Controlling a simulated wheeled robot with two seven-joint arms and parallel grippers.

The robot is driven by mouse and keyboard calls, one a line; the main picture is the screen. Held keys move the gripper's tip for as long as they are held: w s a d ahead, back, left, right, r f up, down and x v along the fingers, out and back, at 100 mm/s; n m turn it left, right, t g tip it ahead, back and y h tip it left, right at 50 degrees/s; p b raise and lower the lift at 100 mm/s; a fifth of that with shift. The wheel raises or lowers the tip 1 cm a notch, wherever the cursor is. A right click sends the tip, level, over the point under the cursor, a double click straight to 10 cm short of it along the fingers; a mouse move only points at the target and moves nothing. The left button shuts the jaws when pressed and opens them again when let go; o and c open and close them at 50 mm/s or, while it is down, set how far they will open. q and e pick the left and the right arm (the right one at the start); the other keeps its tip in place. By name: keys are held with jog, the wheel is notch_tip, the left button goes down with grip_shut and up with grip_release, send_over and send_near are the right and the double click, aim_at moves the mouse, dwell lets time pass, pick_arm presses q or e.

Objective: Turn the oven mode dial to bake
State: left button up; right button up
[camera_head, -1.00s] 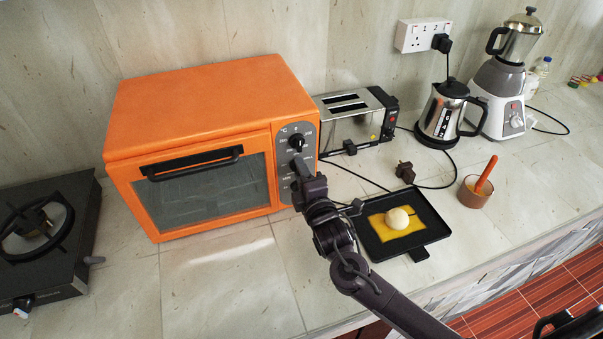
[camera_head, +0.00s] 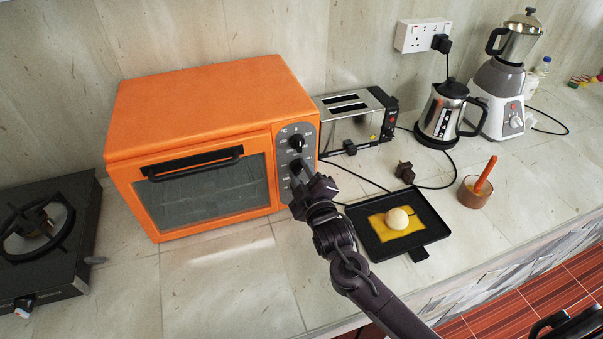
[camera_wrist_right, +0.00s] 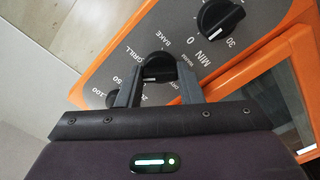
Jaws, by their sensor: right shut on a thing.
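The orange oven (camera_head: 205,110) stands at the back left with a grey dial panel on its right front. The black mode dial (camera_wrist_right: 160,68) is the middle one, beside the words BAKE, GRILL and DRY in the right wrist view; it also shows in the head view (camera_head: 297,165). My right gripper (camera_wrist_right: 157,75) is shut on this dial, one finger on each side. In the head view my right gripper (camera_head: 300,180) is in front of the panel and hides its lower part. The dial's pointer cannot be read clearly. My left gripper is out of view.
The MIN dial (camera_wrist_right: 220,18) and the temperature dial (camera_wrist_right: 110,97) flank the mode dial. A toaster (camera_head: 355,122) stands right of the oven. A black tray (camera_head: 432,215) with a yellow cloth and a pale ball lies right of my arm. The counter before the oven is clear.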

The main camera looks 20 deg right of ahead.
jog(key=m, duration=0.5)
jog(key=shift+f+m, duration=0.1)
jog(key=shift+m, duration=0.2)
jog(key=m, duration=0.9)
jog(key=shift+m, duration=2.7)
jog(key=o, duration=1)
